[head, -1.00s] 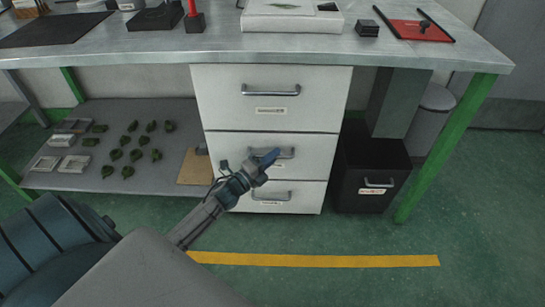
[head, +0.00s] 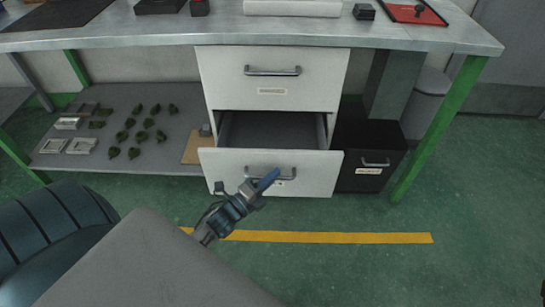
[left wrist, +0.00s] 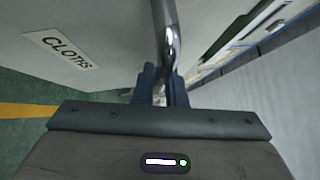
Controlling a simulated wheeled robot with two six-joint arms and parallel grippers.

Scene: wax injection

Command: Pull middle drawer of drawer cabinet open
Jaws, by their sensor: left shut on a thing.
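The drawer cabinet (head: 272,78) is white and stands under the workbench. Its middle drawer (head: 222,171) is pulled out well toward me, and its grey inside (head: 270,131) looks empty. My left gripper (head: 263,182) is shut on the middle drawer's metal handle (head: 285,173). In the left wrist view the gripper fingers (left wrist: 160,85) close around the handle bar (left wrist: 166,40), beside a label reading CLOTHS (left wrist: 61,50). The top drawer is shut. The bottom drawer is hidden behind the middle drawer's front.
A black bin (head: 372,150) stands close to the cabinet's right. A low grey shelf (head: 95,164) on the left holds several green leaf-like pieces (head: 133,153) and pale frames (head: 80,145). Green floor with a yellow line (head: 330,238) lies open in front.

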